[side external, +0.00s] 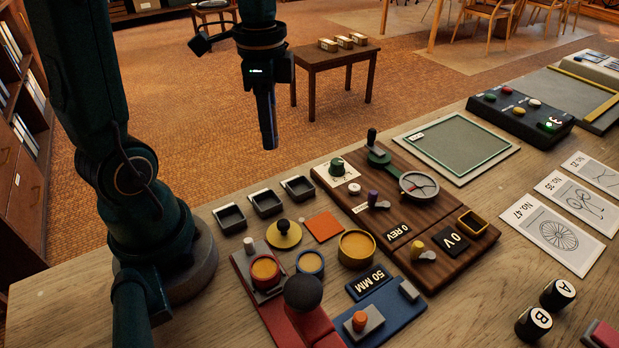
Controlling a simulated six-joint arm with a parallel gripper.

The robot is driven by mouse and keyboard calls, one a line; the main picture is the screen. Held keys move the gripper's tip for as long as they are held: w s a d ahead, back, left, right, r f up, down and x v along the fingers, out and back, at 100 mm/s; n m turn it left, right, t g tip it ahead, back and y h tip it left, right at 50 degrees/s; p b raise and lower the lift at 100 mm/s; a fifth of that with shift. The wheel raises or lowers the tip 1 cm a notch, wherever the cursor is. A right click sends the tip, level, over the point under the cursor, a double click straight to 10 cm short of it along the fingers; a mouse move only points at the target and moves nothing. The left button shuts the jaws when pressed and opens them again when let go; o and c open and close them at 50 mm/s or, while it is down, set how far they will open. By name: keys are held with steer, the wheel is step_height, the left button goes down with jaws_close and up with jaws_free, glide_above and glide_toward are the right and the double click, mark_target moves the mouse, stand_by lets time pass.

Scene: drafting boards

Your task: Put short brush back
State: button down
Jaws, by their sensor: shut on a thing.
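My gripper (268,135) hangs at the upper left of the middle, pointing down, with the floor behind it in the picture. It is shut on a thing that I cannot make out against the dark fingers. I cannot pick out a short brush anywhere in this view. Nothing on the work table touches the gripper.
Small dark trays (267,203) stand at the table's far left edge. A wooden board (445,258) carries knobs, a dial (418,184) and a yellow-rimmed square cup (473,222). A red base (313,327) and a blue block (390,317) stand in front.

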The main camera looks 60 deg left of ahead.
glide_above(323, 226)
step_height(323, 226, down, 7)
steer(key=shift+a+r, duration=0.1)
steer(key=shift+f, duration=2.1)
steer(key=shift+f, duration=0.15)
steer(key=c, duration=0.7)
jaws_free()
